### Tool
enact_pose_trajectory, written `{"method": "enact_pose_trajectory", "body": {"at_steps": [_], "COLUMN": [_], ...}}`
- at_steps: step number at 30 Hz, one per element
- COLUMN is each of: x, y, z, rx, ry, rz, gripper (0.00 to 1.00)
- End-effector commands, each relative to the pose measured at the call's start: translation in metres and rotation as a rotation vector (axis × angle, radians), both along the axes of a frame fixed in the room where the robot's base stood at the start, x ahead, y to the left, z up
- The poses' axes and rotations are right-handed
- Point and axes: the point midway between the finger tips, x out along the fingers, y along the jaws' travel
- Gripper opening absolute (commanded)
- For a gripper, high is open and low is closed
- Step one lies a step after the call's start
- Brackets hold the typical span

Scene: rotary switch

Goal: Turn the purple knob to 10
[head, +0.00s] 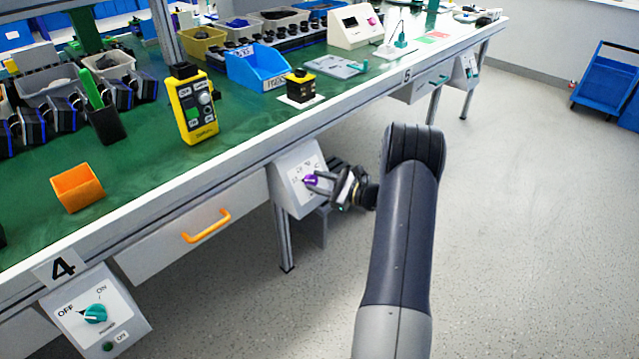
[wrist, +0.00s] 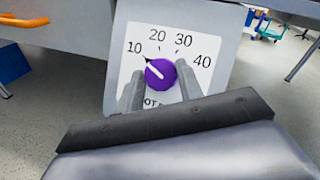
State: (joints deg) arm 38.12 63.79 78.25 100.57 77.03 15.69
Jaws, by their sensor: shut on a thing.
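The purple knob (wrist: 160,73) sits on a white dial plate with the marks 10, 20, 30 and 40. Its white pointer line aims up and left, close to the 10 mark (wrist: 135,47). The knob also shows in the head view (head: 311,180), on a grey switch box (head: 290,190) under the table edge. My gripper (wrist: 161,90) is shut on the knob, with one finger on each side of it. It also shows in the head view (head: 318,182), reaching the box from the right. The lower part of the plate's lettering is hidden by my gripper.
The green workbench (head: 240,165) stands above the box. A drawer with an orange handle (head: 207,227) is left of it. Another switch box with a teal knob (head: 95,314) hangs at lower left.

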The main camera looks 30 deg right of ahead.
Motion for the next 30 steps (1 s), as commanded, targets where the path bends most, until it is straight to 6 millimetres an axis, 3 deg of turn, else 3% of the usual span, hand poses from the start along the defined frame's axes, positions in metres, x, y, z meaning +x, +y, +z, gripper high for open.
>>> {"method": "enact_pose_trajectory", "body": {"at_steps": [4,5,12,22,30], "x": [0.0,0.0,0.0,-0.004,-0.043], "y": [0.001,0.001,0.0,-0.003,-0.032], "z": [0.0,0.0,0.0,0.001,0.005], "rx": [0.0,0.0,0.001,0.001,0.002], "ry": [-0.001,-0.001,-0.001,0.0,0.0], "rz": [0.001,0.001,0.0,-0.002,-0.005], "gripper": [0.12,0.36,0.56,0.57,0.57]}}
